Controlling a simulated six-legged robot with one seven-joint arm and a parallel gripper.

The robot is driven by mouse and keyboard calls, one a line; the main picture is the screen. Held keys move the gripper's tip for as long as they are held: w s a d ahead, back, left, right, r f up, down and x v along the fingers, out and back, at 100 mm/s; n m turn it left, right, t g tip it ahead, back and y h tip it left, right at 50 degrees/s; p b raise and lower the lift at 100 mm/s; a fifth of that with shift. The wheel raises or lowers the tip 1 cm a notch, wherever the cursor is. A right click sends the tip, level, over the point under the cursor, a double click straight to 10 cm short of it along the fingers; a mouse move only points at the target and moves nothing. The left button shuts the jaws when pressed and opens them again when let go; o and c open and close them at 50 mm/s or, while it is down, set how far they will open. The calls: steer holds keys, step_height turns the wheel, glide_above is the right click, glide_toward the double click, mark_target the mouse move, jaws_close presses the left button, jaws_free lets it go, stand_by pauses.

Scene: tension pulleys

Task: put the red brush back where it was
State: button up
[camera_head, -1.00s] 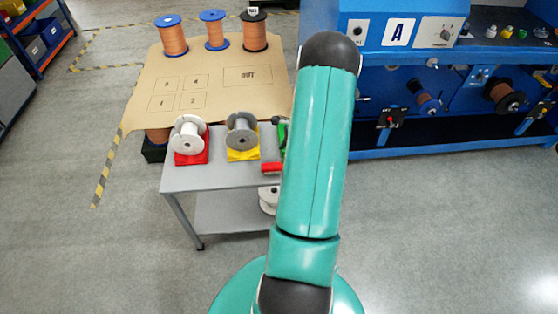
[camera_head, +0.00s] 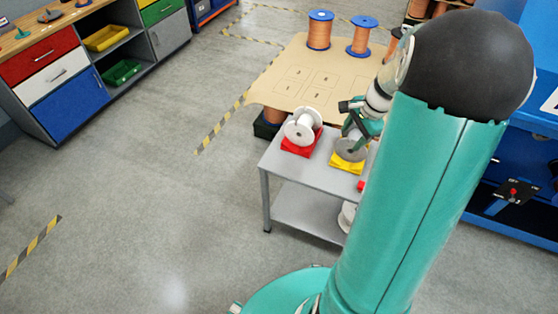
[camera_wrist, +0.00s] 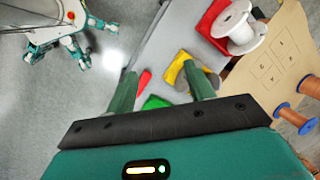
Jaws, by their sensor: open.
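A small red piece (camera_head: 361,186), perhaps the red brush, lies at the right front of the grey table (camera_head: 284,165), mostly hidden behind my arm. It also shows in the wrist view (camera_wrist: 144,82), beside the left finger. My gripper (camera_wrist: 163,82) is open with its fingers pointing down at the table and nothing held between them. In the head view my gripper (camera_head: 362,132) is above the grey spool (camera_head: 351,150) on its yellow block (camera_head: 347,164). I cannot tell whether it touches the spool.
A white spool (camera_head: 302,128) sits on a red block (camera_head: 296,148) at the table's left. A green block (camera_wrist: 155,102) lies near the red piece. A brown board (camera_head: 285,75) with marked squares and several copper spools is behind. The floor at left is clear.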

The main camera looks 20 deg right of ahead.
steer(key=s+a+r+n+t+h, duration=0.1)
steer(key=a+r+n, duration=0.45)
steer(key=a, duration=0.35)
steer(key=s+a+r+n, duration=0.2)
steer(key=a+r+n, duration=0.2)
steer(key=a+r, duration=0.4)
steer(key=s+a+r+n+t, duration=0.2)
steer(key=s+a+n, duration=0.6)
steer(key=a, duration=0.4)
steer(key=shift+s+r+n+h, duration=0.35)
steer(key=shift+s+r, duration=0.1)
steer(key=shift+s, duration=0.35)
steer(key=c, duration=0.4)
steer(key=shift+o, duration=0.2)
steer(key=shift+d, duration=0.15)
